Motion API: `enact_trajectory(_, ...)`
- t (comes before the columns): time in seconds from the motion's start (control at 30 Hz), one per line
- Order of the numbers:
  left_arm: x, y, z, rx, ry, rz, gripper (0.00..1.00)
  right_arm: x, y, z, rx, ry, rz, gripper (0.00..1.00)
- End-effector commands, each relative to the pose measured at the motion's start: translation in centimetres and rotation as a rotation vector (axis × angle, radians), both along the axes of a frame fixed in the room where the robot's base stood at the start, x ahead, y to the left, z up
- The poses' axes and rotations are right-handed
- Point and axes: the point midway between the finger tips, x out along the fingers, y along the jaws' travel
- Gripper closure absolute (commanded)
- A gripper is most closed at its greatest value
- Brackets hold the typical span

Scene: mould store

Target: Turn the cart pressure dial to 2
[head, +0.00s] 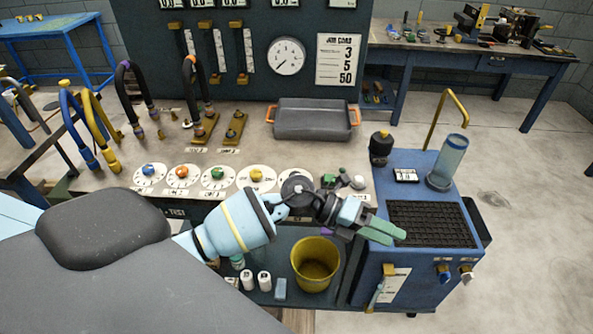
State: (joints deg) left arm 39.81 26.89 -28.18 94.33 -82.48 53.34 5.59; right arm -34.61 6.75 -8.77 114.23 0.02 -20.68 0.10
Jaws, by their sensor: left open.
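The blue cart (375,270) stands at the right. Two small knobs sit on its front face: a blue one (444,272) and a pale one (466,274). Their scale marks are too small to read, and I cannot tell which is the pressure dial. A small white display (406,175) lies on the cart top. My left gripper (396,236) has green fingertips and is open and empty. It shows over the cart's left edge, left of the black grate, with both knobs further right and lower in the picture. My right gripper is out of view.
A clear cylinder (448,162), a black bottle (380,148) and a black grate (431,224) are on the cart top. A yellow handle (449,100) rises behind. A yellow bucket (315,265) stands left of the cart. Floor at right is clear.

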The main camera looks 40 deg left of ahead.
Motion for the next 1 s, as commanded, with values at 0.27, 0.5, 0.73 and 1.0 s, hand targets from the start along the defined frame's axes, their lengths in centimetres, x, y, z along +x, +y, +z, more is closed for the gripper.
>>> enact_trajectory(0.27,5.8,11.6,-0.7,0.753,-0.045,-0.187,0.5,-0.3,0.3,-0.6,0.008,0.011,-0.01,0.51)
enact_trajectory(0.5,7.6,22.7,3.1,1.182,0.123,-0.163,0.5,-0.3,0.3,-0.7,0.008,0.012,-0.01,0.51)
enact_trajectory(0.73,7.3,26.6,5.2,1.312,0.224,-0.138,0.5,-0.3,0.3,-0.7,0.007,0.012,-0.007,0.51)
enact_trajectory(1.0,7.2,26.7,4.5,1.314,0.229,-0.14,0.5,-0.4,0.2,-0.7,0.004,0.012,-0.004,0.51)
